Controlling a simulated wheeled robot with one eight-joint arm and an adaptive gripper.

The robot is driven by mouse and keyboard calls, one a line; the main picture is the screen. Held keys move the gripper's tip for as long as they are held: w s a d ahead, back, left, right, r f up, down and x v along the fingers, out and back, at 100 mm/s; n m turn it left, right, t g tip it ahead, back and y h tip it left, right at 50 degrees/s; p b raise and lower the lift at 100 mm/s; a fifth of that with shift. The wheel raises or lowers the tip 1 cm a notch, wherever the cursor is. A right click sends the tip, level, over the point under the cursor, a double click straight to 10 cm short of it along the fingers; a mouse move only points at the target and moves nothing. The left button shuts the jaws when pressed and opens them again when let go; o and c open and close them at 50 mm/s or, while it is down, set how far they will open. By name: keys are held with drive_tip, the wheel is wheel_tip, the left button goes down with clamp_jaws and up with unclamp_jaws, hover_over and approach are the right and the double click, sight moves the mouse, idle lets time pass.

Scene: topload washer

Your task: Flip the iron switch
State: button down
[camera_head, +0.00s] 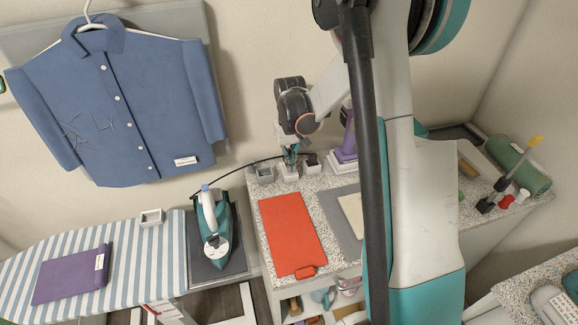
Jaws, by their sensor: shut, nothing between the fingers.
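The teal and white iron (215,238) stands on a dark grey rest pad at the right end of the striped ironing board. Its black cord (245,166) runs up and right towards several small light boxes at the back of the speckled counter. They look like switch or socket boxes: a left one (264,174), a middle one (289,173) and a right one (312,164). My gripper (290,160) is shut and empty, pointing down directly over the middle box. I cannot tell whether the fingertips touch it, nor the position of any switch.
A purple object (345,150) stands right of the boxes. A blue shirt (120,100) hangs on the wall. My arm hides the counter's middle.

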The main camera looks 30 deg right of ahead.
drive_tip(key=shift+f+b, duration=0.3)
drive_tip(key=shift+f, duration=0.1)
drive_tip(key=shift+r, duration=0.15)
drive_tip(key=shift+r+p, duration=2)
drive_tip(key=shift+r, duration=1.35)
